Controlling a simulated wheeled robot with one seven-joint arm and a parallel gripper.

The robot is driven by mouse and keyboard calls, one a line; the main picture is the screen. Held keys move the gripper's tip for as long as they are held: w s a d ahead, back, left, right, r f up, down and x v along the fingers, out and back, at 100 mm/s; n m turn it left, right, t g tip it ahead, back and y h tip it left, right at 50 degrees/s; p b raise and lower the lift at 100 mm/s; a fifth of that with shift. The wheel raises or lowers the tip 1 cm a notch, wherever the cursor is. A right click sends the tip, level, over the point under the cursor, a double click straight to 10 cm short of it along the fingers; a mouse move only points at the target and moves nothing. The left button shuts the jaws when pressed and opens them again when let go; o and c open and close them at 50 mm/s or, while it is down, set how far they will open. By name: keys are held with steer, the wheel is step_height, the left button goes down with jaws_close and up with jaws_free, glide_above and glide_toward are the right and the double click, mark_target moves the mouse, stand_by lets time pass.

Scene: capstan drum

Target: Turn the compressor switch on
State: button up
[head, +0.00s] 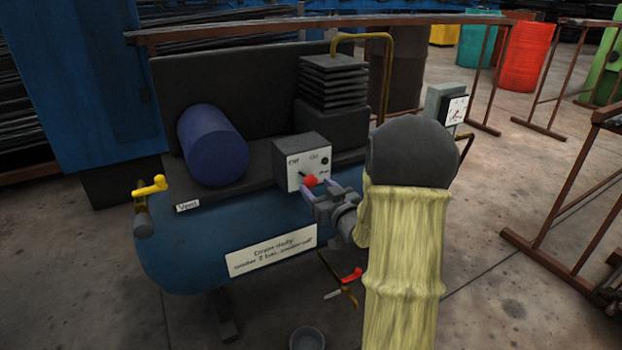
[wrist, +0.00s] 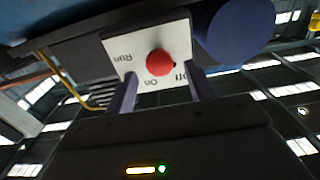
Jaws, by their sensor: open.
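The compressor switch is a grey box (head: 302,148) with a white panel (head: 293,179) marked Off, On and Run. A short dark lever with a red knob (head: 310,181) stands out from the panel; the knob also shows in the wrist view (wrist: 160,62). In the head view the knob sits low on the panel. The wrist view shows the panel upside down, with the knob hiding the panel's middle. My gripper (head: 317,186) is open in front of the panel. Its fingers lie on either side of the knob; I cannot tell whether they touch it.
The switch box stands on the blue tank (head: 190,250), beside a blue cylinder (head: 213,145) and a finned black block (head: 333,80). A yellow vent handle (head: 150,187) is at left, a red-handled valve (head: 350,276) below.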

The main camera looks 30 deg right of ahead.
mark_target(312, 182)
steer(key=w, duration=0.4)
steer(key=shift+w+a, duration=0.1)
steer(key=shift+w, duration=0.05)
steer(key=c, duration=0.9)
